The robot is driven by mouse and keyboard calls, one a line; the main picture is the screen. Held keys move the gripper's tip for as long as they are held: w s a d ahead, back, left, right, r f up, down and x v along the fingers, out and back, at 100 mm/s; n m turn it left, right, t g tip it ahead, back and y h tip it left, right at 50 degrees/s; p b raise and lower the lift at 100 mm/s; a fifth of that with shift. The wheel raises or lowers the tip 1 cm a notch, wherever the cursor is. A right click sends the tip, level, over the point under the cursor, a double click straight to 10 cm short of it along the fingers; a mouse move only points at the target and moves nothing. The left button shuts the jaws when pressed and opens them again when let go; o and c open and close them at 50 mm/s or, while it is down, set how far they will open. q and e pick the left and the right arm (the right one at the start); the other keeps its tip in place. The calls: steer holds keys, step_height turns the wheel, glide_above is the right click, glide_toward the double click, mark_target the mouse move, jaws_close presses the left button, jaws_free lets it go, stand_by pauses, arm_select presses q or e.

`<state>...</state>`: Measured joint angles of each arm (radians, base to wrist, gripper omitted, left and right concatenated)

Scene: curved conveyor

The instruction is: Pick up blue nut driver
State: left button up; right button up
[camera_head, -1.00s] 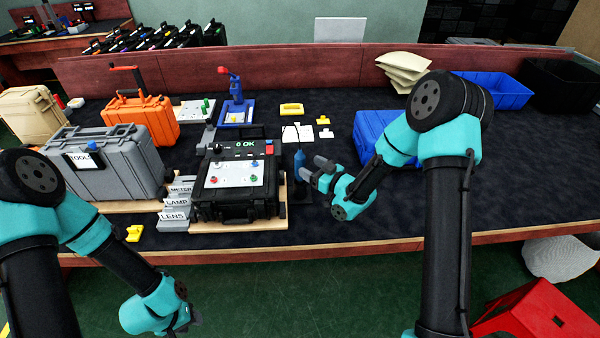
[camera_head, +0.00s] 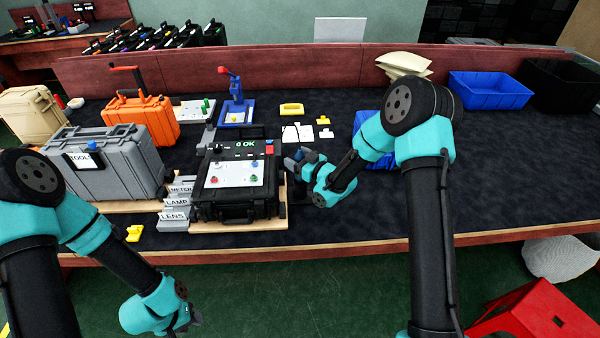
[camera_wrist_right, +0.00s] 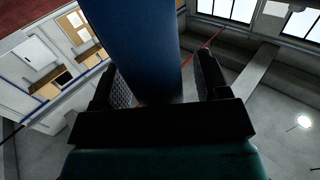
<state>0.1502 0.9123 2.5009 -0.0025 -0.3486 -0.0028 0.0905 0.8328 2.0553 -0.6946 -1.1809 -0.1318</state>
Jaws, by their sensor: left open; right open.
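The blue nut driver (camera_wrist_right: 138,45) shows in the right wrist view as a thick blue handle between the two fingers of my right gripper. The fingers stand apart, with a gap showing at the right finger. In the head view my right gripper (camera_head: 296,160) is at the right side of the black case, and it mostly hides the nut driver. The nut driver's lower end is hidden. My left gripper (camera_head: 190,320) hangs low at the front left, off the table edge, far from the nut driver.
The black case (camera_head: 236,205) with its panel stands close on the left of my right gripper. A blue bin (camera_head: 490,90) and a black bin (camera_head: 560,85) stand at the back right. The dark table top right of my right arm is clear.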

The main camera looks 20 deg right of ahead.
steer(key=shift+w+a, duration=0.15)
steer(key=shift+w, duration=0.1)
steer(key=shift+c, duration=0.4)
jaws_close()
stand_by(0.4)
